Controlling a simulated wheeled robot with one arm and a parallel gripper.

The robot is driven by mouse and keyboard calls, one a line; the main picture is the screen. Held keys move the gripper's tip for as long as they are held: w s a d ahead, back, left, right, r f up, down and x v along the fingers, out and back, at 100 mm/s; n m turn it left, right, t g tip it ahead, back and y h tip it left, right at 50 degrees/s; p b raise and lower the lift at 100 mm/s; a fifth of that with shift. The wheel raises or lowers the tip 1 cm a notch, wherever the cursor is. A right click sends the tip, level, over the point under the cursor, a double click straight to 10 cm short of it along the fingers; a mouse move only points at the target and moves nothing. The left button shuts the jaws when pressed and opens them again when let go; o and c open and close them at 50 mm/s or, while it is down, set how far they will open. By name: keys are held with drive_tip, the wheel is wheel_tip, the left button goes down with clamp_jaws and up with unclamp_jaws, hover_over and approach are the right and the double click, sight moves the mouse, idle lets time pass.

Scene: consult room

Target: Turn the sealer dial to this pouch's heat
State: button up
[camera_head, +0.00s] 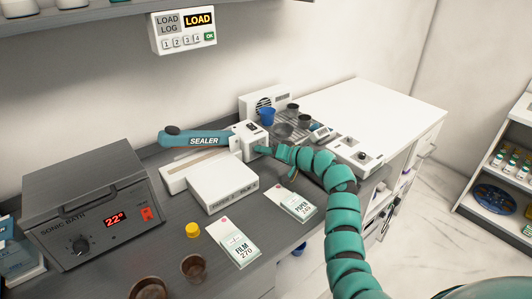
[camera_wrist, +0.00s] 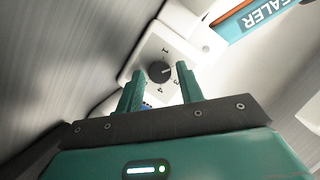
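The sealer (camera_head: 247,141) is a white unit with a teal lever marked SEALER; the lever also shows in the wrist view (camera_wrist: 250,18). Its dial (camera_wrist: 159,72) is a dark round knob on a white face with numbers around it; 1, 3 and 4 are readable. The pointer's exact setting is hard to tell. My gripper (camera_wrist: 158,78) is open, its teal fingers on either side of the dial; contact is not clear. In the head view my gripper (camera_head: 262,150) is at the sealer's right side, hiding the dial. Two pouches lie in front: FILM 270 (camera_head: 237,242) and PAPER (camera_head: 292,202), perhaps 240.
A white box (camera_head: 222,185) sits before the sealer. The sonic bath (camera_head: 92,205) reads 22° at left. A yellow cap (camera_head: 192,230) and brown cups (camera_head: 193,267) stand near the front. Cups and a small device (camera_head: 356,154) stand behind my arm.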

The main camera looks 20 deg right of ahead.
drive_tip(key=shift+o, duration=0.7)
drive_tip(key=shift+s+d, duration=0.3)
drive_tip(key=shift+s, duration=0.1)
drive_tip(key=b+v, duration=0.2)
drive_tip(key=v, duration=1.4)
drive_tip(key=shift+s+d+b, duration=0.1)
drive_tip(key=shift+d+b, duration=0.05)
drive_tip(key=shift+b, duration=0.15)
